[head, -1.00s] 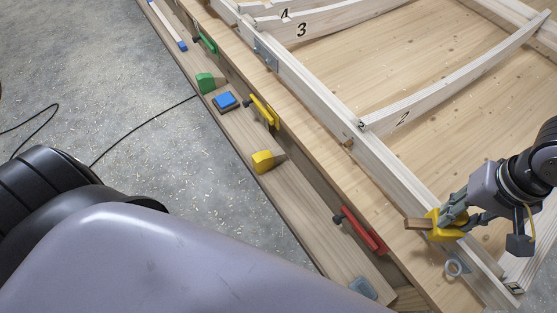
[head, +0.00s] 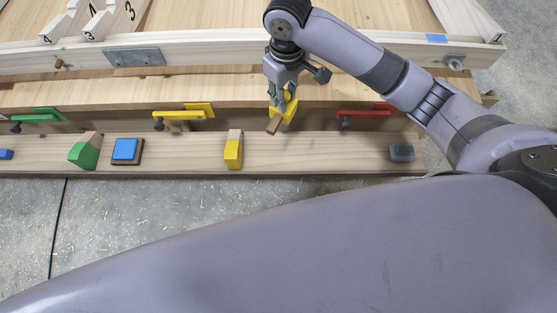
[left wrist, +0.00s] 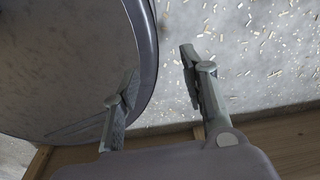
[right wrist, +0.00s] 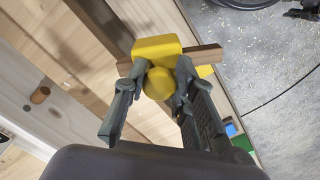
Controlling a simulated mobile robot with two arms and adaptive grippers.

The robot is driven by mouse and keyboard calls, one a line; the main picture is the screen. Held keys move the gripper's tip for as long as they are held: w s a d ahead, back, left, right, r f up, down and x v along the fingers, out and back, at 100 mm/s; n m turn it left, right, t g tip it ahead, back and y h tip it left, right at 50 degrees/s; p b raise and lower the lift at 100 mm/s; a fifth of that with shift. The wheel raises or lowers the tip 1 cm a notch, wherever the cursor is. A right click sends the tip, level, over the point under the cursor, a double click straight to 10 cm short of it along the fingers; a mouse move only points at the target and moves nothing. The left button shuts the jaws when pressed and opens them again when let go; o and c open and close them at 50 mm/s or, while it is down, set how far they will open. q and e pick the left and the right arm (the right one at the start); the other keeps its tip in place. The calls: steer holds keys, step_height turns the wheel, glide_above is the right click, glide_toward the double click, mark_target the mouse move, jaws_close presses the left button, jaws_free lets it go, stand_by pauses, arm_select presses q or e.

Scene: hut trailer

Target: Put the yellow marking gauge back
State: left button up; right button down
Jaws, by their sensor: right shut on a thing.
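The yellow marking gauge (head: 290,111) has a rounded yellow body and a short wooden stem. My right gripper (head: 283,94) is shut on it, pointing down, and holds it over the bench's front edge near the shelf plank. In the right wrist view the yellow body (right wrist: 156,46) sits between the fingertips of the right gripper (right wrist: 161,72), with the wooden stem (right wrist: 206,54) sticking out to the right. Whether it touches anything below is unclear. My left gripper (left wrist: 158,65) is open and empty, and shows only in the left wrist view, over the floor near a wooden edge.
The shelf plank (head: 330,150) carries a yellow-ended wooden block (head: 233,153), a blue block (head: 125,150), a green block (head: 84,153) and a grey block (head: 401,152). A yellow clamp (head: 180,115) and a red clamp (head: 365,113) sit along the bench edge. The plank between yellow and grey blocks is clear.

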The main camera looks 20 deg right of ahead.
steer(key=shift+n, duration=0.3)
steer(key=f, duration=0.3)
steer(key=f+b, duration=0.1)
steer(key=f, duration=0.1)
steer(key=shift+s+d+f, duration=0.2)
steer(key=shift+s+f, duration=0.1)
steer(key=shift+f, duration=0.05)
step_height(320, 180, down, 18)
steer(key=shift+a+f+b, duration=0.1)
steer(key=shift+f+b, duration=0.15)
steer(key=shift+b, duration=0.85)
arm_select(q)
steer(key=f, duration=0.2)
steer(key=d+f, duration=0.1)
steer(key=f, duration=0.1)
steer(key=shift+s+f, duration=0.1)
steer(key=shift+s, duration=0.05)
arm_select(e)
steer(key=shift+f, duration=0.25)
arm_select(q)
steer(key=shift+d, duration=0.1)
arm_select(e)
steer(key=c, duration=1.3)
jaws_free()
steer(key=shift+f, duration=0.15)
